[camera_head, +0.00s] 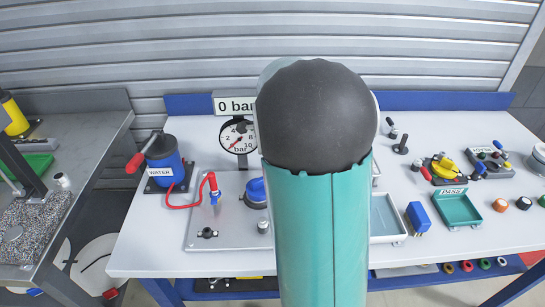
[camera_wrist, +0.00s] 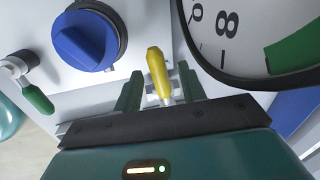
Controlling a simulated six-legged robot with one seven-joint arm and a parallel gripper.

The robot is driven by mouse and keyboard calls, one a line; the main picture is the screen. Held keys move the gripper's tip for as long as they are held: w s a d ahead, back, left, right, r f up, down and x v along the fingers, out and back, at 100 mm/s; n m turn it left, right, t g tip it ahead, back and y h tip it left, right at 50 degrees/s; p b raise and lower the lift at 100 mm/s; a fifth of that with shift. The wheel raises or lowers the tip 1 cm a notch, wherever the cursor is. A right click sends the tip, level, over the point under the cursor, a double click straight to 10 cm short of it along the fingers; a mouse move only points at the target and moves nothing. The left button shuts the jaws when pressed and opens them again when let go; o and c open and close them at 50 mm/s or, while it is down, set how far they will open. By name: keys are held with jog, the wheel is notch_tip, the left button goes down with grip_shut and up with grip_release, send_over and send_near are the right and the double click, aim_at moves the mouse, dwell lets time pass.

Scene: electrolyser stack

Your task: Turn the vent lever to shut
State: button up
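In the wrist view a lever with a yellow handle (camera_wrist: 156,66) stands between the two green fingers of my gripper (camera_wrist: 160,80). The fingers are apart, with a gap visible on each side of the handle. A lever with a green handle (camera_wrist: 38,99) on a metal fitting is at the left. No label in view tells which of the two is the vent lever. In the head view my arm hides my gripper and both levers.
A blue knob (camera_wrist: 88,42) is close to the left finger. A large dial gauge (camera_wrist: 245,42) is close on the right. In the head view the gauge (camera_head: 237,137) stands under a "0 bar" sign (camera_head: 233,104), and a blue WATER container (camera_head: 164,158) is left of it.

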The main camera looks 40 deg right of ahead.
notch_tip(320, 180, up, 14)
jog(key=s+a, duration=0.1)
jog(key=s, duration=0.1)
jog(key=shift+s+a+f, duration=0.15)
jog(key=shift+s+f, duration=0.05)
